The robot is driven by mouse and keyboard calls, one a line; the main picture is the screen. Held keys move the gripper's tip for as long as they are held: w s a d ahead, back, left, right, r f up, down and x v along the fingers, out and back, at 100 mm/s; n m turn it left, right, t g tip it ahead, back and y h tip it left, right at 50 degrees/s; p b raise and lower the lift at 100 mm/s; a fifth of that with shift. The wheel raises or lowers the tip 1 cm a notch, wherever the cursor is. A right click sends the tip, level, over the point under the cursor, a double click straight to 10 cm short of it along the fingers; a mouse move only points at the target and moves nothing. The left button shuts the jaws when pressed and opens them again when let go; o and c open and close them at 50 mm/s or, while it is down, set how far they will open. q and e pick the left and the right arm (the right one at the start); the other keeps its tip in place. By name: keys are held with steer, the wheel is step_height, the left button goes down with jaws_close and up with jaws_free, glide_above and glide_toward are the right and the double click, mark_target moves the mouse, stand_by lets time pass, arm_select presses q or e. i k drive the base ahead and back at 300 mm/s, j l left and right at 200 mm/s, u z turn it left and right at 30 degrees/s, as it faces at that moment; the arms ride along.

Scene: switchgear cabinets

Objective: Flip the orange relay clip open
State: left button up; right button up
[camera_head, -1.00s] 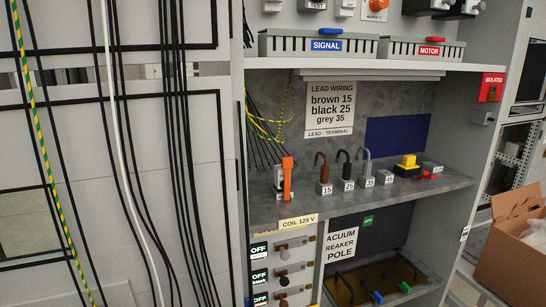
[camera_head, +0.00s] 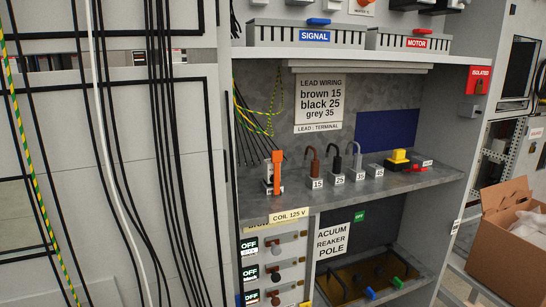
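The orange relay clip (camera_head: 277,171) stands upright on a small white and dark relay base (camera_head: 267,186). It is at the left end of the grey shelf (camera_head: 340,195) inside the open cabinet, beside the black wires. Whether the clip is latched at its top cannot be made out at this size. Neither of my grippers shows in the head view.
Terminal blocks 15 (camera_head: 317,183), 25 (camera_head: 339,179) and 35 (camera_head: 360,174) with hooked leads stand right of the relay. A yellow and black device (camera_head: 398,160) sits farther right. Breaker switches (camera_head: 276,270) are below. A cardboard box (camera_head: 505,230) stands at the far right.

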mark_target(276, 156)
steer(key=i+l, duration=0.2)
steer(key=l, duration=0.15)
steer(key=i+l, duration=0.45)
steer(key=l, duration=0.25)
